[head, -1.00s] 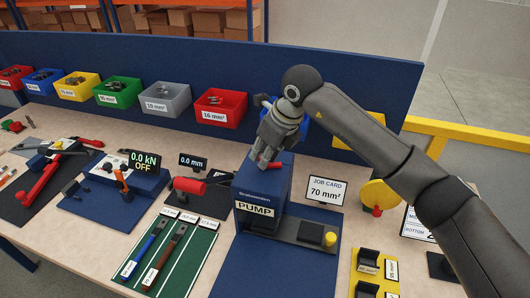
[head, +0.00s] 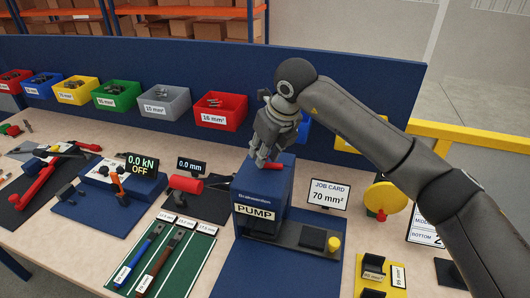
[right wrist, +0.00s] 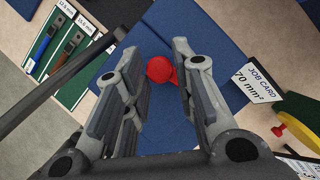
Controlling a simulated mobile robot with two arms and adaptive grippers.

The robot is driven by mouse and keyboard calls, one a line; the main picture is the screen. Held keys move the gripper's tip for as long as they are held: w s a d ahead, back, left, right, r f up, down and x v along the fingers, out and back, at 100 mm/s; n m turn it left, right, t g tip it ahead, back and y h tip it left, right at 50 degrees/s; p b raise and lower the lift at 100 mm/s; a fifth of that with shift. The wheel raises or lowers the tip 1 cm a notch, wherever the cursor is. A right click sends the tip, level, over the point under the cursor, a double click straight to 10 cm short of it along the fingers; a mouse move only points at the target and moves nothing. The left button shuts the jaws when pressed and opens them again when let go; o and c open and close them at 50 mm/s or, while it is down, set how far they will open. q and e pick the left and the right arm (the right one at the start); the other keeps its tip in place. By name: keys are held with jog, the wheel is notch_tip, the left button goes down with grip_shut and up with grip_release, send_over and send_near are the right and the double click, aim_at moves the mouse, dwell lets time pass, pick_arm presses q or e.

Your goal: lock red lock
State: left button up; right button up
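A red lock (head: 272,166) sits on top of the blue pump box (head: 262,190), partly hidden by the fingers in the head view. In the right wrist view the red lock (right wrist: 160,69) shows as a rounded red knob with a short red part beside it. My right gripper (head: 262,157) is just over the pump box, fingers pointing down. In the right wrist view its two fingers (right wrist: 158,75) are spread apart, with the lock in the gap between them as seen from the camera. Whether they touch it cannot be told. My left gripper is not in view.
A job card (head: 328,194) stands right of the pump, near a yellow disc (head: 385,197). A green mat (head: 160,262) with two tools lies front left. A red-headed tool (head: 186,184) stands left of the pump. Coloured bins, including a red one (head: 222,112), line the back panel.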

jog(key=shift+o, duration=1.3)
jog(key=v, duration=1.2)
jog(key=shift+w+r, duration=0.1)
jog(key=shift+r, duration=0.05)
